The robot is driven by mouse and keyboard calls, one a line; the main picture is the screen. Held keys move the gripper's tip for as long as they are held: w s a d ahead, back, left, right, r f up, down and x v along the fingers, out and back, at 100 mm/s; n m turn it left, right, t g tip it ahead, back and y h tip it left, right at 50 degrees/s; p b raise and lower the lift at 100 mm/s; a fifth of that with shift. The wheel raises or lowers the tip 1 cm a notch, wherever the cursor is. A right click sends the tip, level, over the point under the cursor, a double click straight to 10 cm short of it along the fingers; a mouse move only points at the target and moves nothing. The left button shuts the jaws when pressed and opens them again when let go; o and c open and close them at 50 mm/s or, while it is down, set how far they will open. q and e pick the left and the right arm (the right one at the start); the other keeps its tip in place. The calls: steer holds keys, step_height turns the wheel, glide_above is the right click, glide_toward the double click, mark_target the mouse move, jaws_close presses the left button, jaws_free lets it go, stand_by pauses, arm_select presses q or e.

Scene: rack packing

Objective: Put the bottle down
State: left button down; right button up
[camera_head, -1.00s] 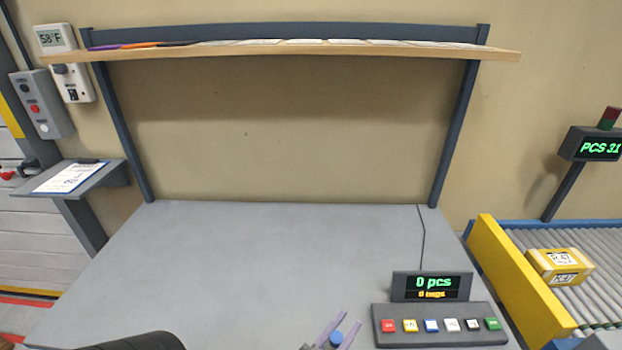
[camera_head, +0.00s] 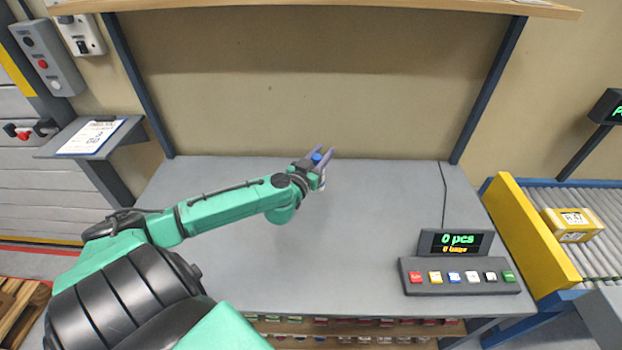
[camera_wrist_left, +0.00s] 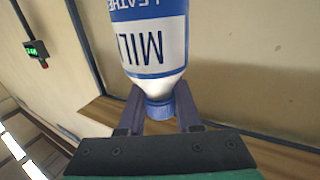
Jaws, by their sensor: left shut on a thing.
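My left gripper (camera_head: 323,151) is above the far middle of the grey table (camera_head: 370,230), its fingers pointing toward the back wall. It is shut on the bottle, whose blue cap (camera_head: 317,158) shows between the fingers. In the left wrist view the fingers (camera_wrist_left: 158,98) grip the bottle at its cap and neck. The bottle (camera_wrist_left: 155,45) there is white and blue with blue lettering. In the head view most of the bottle is hidden by the gripper, and I cannot tell whether its base touches the table. My right gripper is not in view.
A button panel (camera_head: 460,285) with a display (camera_head: 455,242) stands at the table's right front. A wooden shelf (camera_head: 300,8) spans the back above the table. A roller conveyor with a yellow side (camera_head: 535,240) is at the right. The rest of the tabletop is clear.

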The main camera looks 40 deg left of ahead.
arm_select(q)
step_height(320, 180, down, 17)
steer(key=b, duration=0.7)
steer(key=shift+r+b, duration=0.15)
steer(key=shift+b, duration=0.2)
steer(key=c, duration=0.6)
jaws_free()
